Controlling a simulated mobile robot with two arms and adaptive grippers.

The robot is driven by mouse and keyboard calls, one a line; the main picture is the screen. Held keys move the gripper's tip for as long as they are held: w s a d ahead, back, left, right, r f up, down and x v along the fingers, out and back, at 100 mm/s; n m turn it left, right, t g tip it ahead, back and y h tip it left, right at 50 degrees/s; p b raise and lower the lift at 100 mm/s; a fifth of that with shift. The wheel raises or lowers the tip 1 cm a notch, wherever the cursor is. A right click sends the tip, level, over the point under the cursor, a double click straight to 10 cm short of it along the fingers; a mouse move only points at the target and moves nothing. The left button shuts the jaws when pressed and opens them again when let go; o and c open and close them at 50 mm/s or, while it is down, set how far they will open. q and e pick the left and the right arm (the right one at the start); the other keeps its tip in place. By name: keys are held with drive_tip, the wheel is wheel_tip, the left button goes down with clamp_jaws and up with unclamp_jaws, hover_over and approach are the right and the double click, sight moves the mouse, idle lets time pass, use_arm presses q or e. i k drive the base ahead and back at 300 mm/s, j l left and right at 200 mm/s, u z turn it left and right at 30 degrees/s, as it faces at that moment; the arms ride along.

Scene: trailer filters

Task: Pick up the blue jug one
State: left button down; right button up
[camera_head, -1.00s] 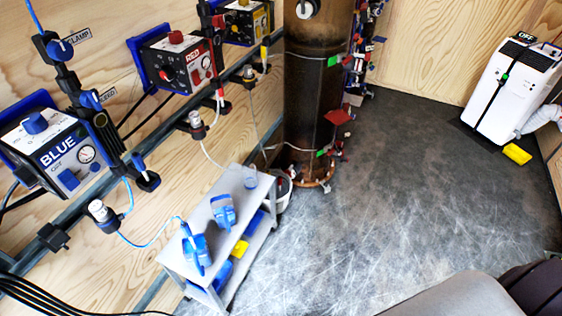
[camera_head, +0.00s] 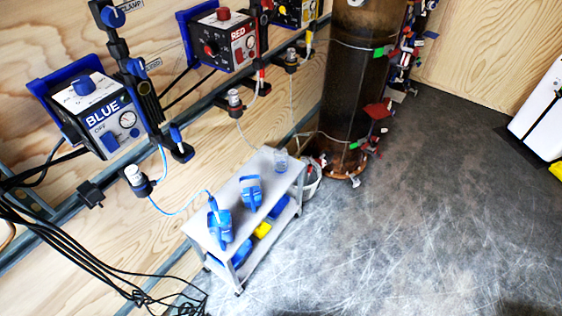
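Two blue jug-like containers stand on the top shelf of a small grey cart (camera_head: 265,165). The nearer blue jug (camera_head: 220,228) is at the cart's front end, and a thin blue tube runs to it from the blue unit on the wall. I cannot tell which of the two the task means. Neither of my grippers is in view.
A clear cup (camera_head: 281,160) stands at the cart's far end. Blue and yellow items lie on the lower shelf. A blue control box (camera_head: 100,115) and a red one (camera_head: 225,40) hang on the wooden wall. A dark column (camera_head: 350,90) stands behind the cart.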

sight(249, 181)
drive_tip(key=u, duration=0.5)
drive_tip(key=i+l+u, duration=0.15)
drive_tip(key=l+u, duration=0.25)
drive_tip(key=i+l+u, duration=0.1)
drive_tip(key=l+u, duration=0.7)
drive_tip(key=i+l, duration=0.05)
